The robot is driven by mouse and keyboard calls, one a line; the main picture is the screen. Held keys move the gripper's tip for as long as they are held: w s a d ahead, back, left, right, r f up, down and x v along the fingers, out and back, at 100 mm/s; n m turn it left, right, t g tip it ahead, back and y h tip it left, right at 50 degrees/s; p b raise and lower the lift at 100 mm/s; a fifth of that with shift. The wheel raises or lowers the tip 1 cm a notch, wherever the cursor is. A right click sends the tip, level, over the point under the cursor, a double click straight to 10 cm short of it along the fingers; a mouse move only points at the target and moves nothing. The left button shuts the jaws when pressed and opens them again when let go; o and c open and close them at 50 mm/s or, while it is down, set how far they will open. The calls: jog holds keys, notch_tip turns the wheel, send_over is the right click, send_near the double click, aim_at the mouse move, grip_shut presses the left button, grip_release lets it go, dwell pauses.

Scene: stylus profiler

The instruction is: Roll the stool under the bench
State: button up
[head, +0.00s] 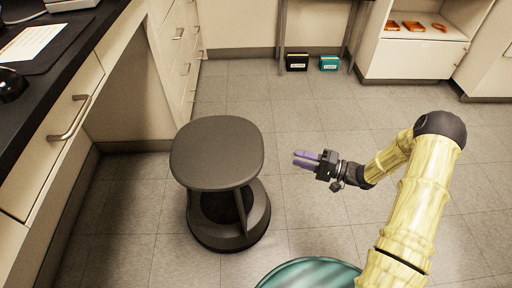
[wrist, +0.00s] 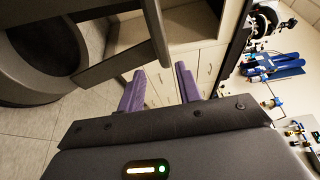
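The dark grey stool (head: 217,153) stands upright on the tiled floor left of centre in the head view, with a rounded square seat over a round base. The bench (head: 40,60) runs along the left, with a black top and cream fronts. An open knee space (head: 130,95) lies under it, between a drawer front and a drawer stack. My gripper (head: 304,159) is to the right of the stool, apart from it, with its purple fingers pointing left towards it. In the wrist view the fingers (wrist: 158,90) are spread and empty. Part of the stool (wrist: 85,50) fills the upper left there.
A teal round object (head: 310,275) is at the bottom edge of the head view. Black and teal boxes (head: 297,62) stand on the floor at the back under a table. A cabinet (head: 415,60) with orange items is at the back right. The floor between stool and knee space looks clear.

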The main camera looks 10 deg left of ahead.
aim_at(256, 147)
jog(key=a+b, duration=0.1)
jog(key=a, duration=0.4)
jog(key=w+a+b, duration=0.1)
jog(key=a+b, duration=0.1)
jog(key=a, duration=0.3)
jog(key=w+a+b, duration=0.1)
jog(key=a+b, duration=0.1)
jog(key=a, duration=0.3)
jog(key=shift+a+f, duration=0.1)
jog(key=shift+f, duration=0.05)
jog(key=shift+w+a+b, duration=0.15)
jog(key=shift+a+b, duration=0.15)
jog(key=shift+a, duration=0.1)
grip_shut()
